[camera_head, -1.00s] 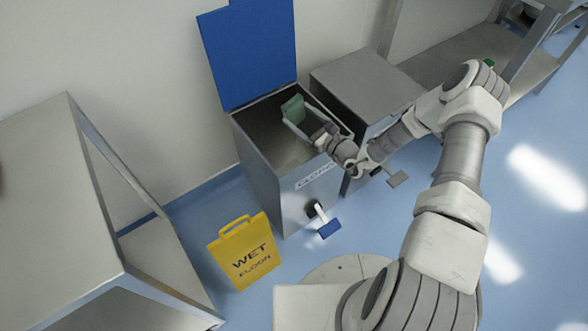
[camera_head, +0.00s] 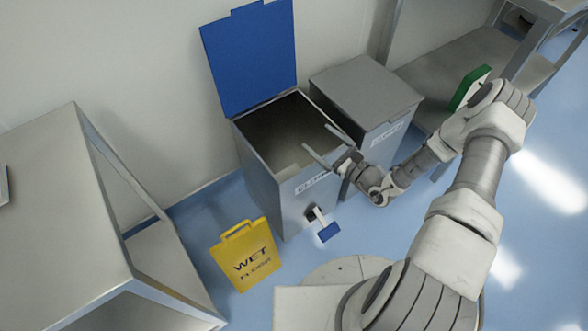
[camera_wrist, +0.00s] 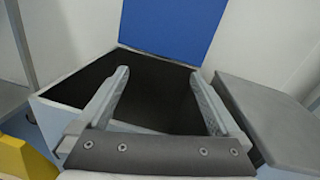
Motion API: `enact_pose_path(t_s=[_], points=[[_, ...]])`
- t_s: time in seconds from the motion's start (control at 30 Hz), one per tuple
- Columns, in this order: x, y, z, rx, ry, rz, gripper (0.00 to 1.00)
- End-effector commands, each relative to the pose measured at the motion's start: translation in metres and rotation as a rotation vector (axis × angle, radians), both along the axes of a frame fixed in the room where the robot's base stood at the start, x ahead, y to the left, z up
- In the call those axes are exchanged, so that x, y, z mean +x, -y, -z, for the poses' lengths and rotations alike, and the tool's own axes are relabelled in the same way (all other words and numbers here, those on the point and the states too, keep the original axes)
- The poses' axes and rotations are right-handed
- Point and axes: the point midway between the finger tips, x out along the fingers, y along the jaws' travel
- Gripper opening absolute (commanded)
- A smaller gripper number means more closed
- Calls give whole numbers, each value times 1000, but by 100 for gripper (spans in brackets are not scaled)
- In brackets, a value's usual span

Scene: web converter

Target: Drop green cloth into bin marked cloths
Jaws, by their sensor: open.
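The bin marked cloths (camera_head: 270,187) is a grey metal box with its blue lid (camera_head: 250,58) raised. Its label is on the front, partly blurred. My gripper (camera_head: 325,143) is open and empty at the bin's right front rim. In the wrist view, the gripper (camera_wrist: 159,78) has its fingers spread over the dark bin opening. The green cloth does not show in either current view. The inside of the bin is dark, and its bottom cannot be made out.
A second grey bin (camera_head: 362,90) with a shut lid stands right of the open one. A yellow wet-floor sign (camera_head: 246,256) stands at front left. A steel table (camera_head: 60,210) is at left. A green object (camera_head: 466,88) shows behind my arm.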

Motion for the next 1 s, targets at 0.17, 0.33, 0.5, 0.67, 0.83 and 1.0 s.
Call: enact_pose_path(t_s=[0.17, 0.33, 0.5, 0.67, 0.83, 1.0], points=[[-33, 29, -3, 0, -1, 3, 100], [-54, 47, -1, 0, -1, 2, 100], [-64, 55, -1, 1, 1, 0, 100], [-66, 56, 0, 1, 1, 0, 100], [-66, 56, 0, 1, 1, 0, 100], [-66, 56, 0, 0, 1, -1, 100]])
